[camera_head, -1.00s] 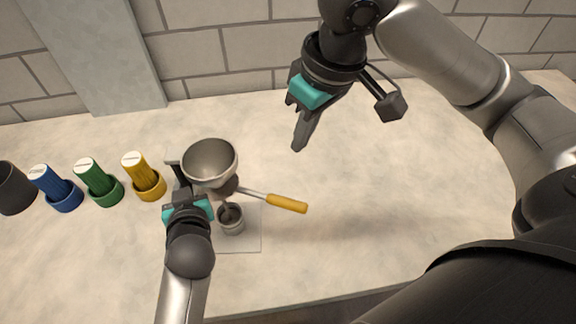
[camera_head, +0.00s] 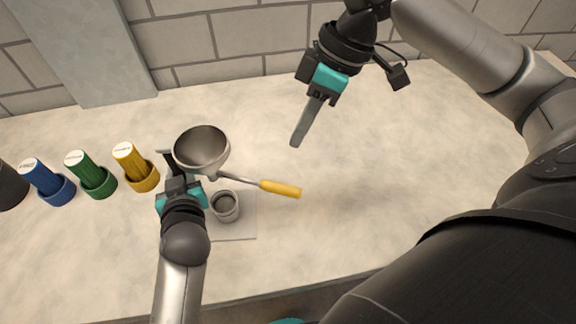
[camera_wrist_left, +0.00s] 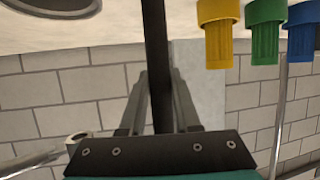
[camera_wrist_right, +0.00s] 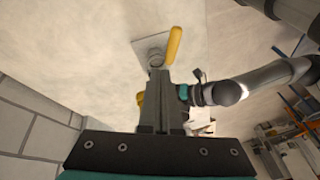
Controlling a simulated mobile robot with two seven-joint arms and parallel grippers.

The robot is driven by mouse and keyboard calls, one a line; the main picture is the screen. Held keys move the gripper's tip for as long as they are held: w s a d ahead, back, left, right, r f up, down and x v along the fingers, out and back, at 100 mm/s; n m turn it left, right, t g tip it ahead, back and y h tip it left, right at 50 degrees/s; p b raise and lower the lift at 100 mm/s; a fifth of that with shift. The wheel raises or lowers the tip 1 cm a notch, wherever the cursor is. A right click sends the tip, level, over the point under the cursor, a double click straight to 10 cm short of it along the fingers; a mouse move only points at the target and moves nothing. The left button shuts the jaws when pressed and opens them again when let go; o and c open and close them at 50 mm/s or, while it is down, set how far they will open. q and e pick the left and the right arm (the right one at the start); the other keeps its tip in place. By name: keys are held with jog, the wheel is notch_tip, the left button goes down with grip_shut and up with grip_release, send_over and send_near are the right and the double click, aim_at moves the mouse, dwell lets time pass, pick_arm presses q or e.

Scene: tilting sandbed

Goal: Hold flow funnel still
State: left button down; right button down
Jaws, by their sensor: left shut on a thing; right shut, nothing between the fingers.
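The grey metal funnel (camera_head: 202,150), its bowl facing up, hangs above the table. My left gripper (camera_head: 178,184), below and left of the bowl, is shut on a dark bar (camera_wrist_left: 157,65), which shows between its fingers in the left wrist view. The bar's join to the funnel is not clear. A yellow-handled rod (camera_head: 280,188) reaches right from under the funnel. A small grey cup (camera_head: 225,205) stands below on a pale square mat (camera_head: 240,227). My right gripper (camera_head: 298,138) is shut and empty, apart from the funnel at the back right.
Blue (camera_head: 50,187), green (camera_head: 92,178) and yellow (camera_head: 136,168) cylinders stand in matching holders left of the funnel. A dark container (camera_head: 8,188) is at the far left. A brick wall (camera_head: 235,45) closes the back. The table's right side is clear.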

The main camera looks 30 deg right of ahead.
aim_at(285, 190)
jog(key=s+x, duration=0.1)
jog(key=x, duration=0.6)
jog(key=shift+s+a+f, duration=0.25)
jog(key=shift+s+f, duration=0.05)
jog(key=shift+s, duration=0.1)
jog(key=shift+s+a, duration=0.8)
jog(key=shift+s, duration=0.05)
jog(key=shift+w+d, duration=0.1)
